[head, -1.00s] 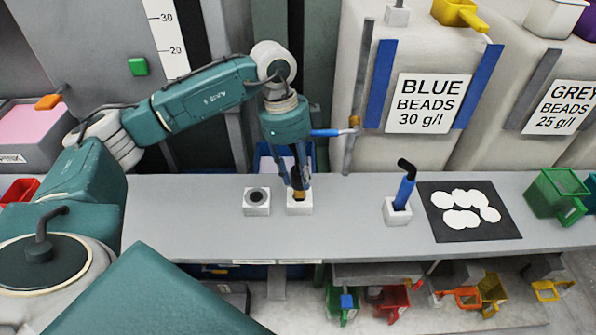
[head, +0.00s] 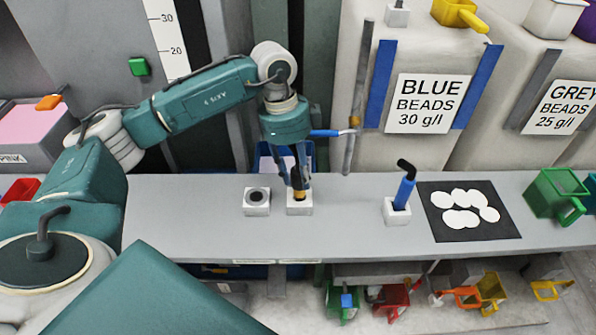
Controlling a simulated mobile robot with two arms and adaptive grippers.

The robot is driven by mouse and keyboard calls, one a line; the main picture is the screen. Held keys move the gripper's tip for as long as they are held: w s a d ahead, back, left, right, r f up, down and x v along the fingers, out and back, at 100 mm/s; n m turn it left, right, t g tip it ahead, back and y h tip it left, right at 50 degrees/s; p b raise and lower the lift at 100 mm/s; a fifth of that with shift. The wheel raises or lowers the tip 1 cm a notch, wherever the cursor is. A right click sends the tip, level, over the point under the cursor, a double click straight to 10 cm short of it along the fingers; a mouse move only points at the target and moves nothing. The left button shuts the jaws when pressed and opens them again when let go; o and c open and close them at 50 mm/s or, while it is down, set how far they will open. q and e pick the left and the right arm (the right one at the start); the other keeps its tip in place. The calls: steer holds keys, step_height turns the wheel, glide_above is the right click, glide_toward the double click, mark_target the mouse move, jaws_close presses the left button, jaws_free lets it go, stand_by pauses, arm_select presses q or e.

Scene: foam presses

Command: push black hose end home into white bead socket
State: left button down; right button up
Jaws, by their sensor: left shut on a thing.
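My left gripper (head: 298,182) points down over the bench and is shut on a black hose end (head: 297,178). A small brass-coloured piece (head: 299,194) shows below the black part, at the top of a white block socket (head: 299,207). The hose end stands roughly upright over this socket; the fingers hide part of it, and I cannot tell how deep it sits. A second white block with a dark round top (head: 257,198) stands just to the left, apart from the gripper. My right gripper is not in view.
A blue-handled tool with a black bent top (head: 404,188) stands in another white block on the grey bench (head: 345,222). A black mat (head: 443,228) with white discs and a green bin (head: 553,195) lie further right. The blue beads container (head: 400,150) stands behind.

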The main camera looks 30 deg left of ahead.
arm_select(q)
steer(key=shift+f+b, duration=1.3)
steer(key=shift+f, duration=0.7)
steer(key=c, duration=1.1)
jaws_free()
steer(key=shift+r, duration=0.1)
steer(key=r, duration=0.4)
steer(key=a+r, duration=0.1)
steer(key=r, duration=0.2)
steer(key=a+r, duration=0.1)
steer(key=r, duration=0.3)
steer(key=shift+s+r, duration=0.25)
steer(key=shift+r, duration=0.1)
